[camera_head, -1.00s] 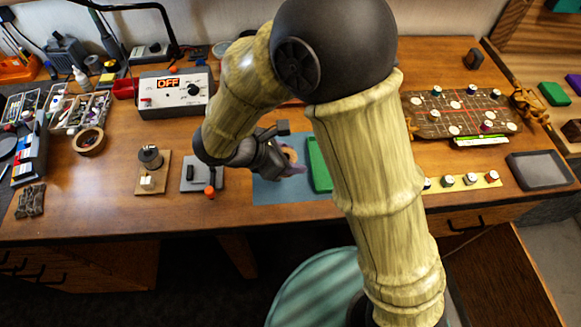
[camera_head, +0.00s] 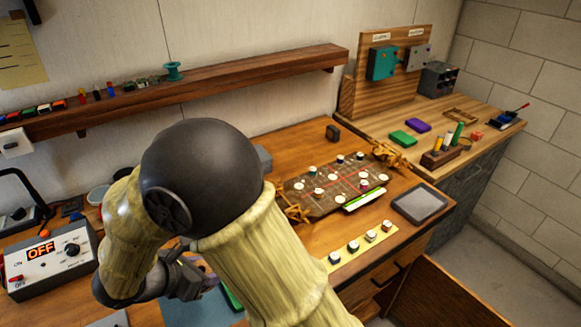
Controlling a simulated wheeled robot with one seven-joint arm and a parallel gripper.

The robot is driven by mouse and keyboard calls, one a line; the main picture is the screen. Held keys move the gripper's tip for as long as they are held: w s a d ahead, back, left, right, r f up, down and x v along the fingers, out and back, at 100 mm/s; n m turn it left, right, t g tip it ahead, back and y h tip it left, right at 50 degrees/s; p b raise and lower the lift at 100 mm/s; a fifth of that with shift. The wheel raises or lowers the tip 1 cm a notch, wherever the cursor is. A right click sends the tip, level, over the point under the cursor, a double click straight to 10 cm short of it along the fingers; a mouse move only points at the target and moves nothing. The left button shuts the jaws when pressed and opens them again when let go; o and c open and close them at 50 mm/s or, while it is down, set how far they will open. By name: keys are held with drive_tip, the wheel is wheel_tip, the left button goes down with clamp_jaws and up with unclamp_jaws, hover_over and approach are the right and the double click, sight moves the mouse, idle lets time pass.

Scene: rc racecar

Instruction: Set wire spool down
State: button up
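My gripper (camera_head: 192,279) is low over the bench at the left, beside the blue mat (camera_head: 216,314), partly hidden behind my arm. A teal spool (camera_head: 173,70) stands upright on the wall shelf, well above and apart from my gripper. I cannot tell whether either of these is the wire spool of the task.
My arm hides much of the bench's middle. A control box reading OFF (camera_head: 47,262) stands at left. A brown board with white discs (camera_head: 331,188), a yellow strip with several small pots (camera_head: 359,247) and a grey tray (camera_head: 419,204) lie to the right. A side bench (camera_head: 480,120) stands beyond.

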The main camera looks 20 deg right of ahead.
drive_tip(key=w+d, duration=0.4)
drive_tip(key=d, duration=0.5)
drive_tip(key=w+d+m+g+p, duration=0.1)
drive_tip(key=w+d, duration=0.4)
drive_tip(key=d, duration=0.5)
drive_tip(key=shift+w+h+p, duration=0.15)
drive_tip(key=shift+h+p, duration=0.15)
drive_tip(key=shift+d+r, duration=0.1)
drive_tip(key=shift+d, duration=0.05)
